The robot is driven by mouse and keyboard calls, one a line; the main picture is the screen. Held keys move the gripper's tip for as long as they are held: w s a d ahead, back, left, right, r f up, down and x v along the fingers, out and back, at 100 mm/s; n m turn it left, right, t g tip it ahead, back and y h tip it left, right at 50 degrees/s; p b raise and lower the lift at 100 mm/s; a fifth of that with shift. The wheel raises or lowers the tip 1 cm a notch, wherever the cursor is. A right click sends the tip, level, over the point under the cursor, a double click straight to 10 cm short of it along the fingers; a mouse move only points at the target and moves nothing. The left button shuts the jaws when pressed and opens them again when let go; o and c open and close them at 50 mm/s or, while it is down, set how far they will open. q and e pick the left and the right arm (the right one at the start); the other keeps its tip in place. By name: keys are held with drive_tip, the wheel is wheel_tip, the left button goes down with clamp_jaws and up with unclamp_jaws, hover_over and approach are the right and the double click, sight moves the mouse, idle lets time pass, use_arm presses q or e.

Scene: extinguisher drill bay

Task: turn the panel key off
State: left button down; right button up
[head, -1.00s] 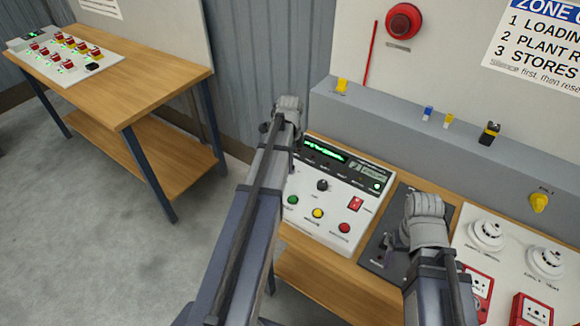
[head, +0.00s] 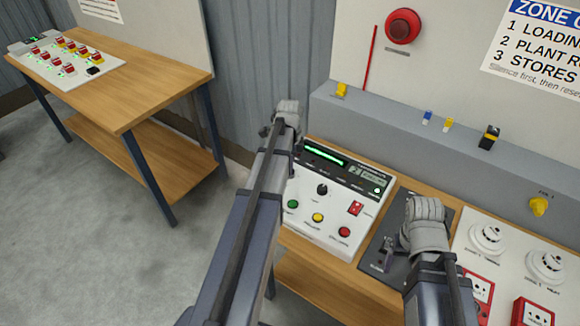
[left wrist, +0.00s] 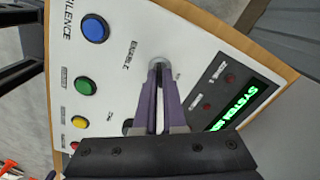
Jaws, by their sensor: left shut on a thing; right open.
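The white control panel (head: 329,222) stands on the wooden bench, with a green lit display, a black knob and coloured buttons. In the left wrist view, the purple fingers of my left gripper (left wrist: 160,75) are shut on the key (left wrist: 159,63) beside the word ENABLE. The fingers cover most of the key, so its angle cannot be told. My right gripper (head: 390,252) is open over a dark grey plate (head: 378,234), right of the panel.
White detector bases (head: 487,236) and red call points (head: 532,312) lie to the right of my right arm. A grey ledge (head: 400,125) with small tags runs behind the panel. Another bench (head: 150,90) with a switch board stands at the left.

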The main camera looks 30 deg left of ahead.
use_arm(q)
drive_tip(key=shift+n, duration=0.3)
drive_tip(key=n, duration=0.5)
drive_tip(key=shift+n, duration=3.1)
drive_tip(key=c, duration=1)
unclamp_jaws()
drive_tip(key=shift+r, duration=0.1)
use_arm(e)
drive_tip(key=shift+r, duration=0.15)
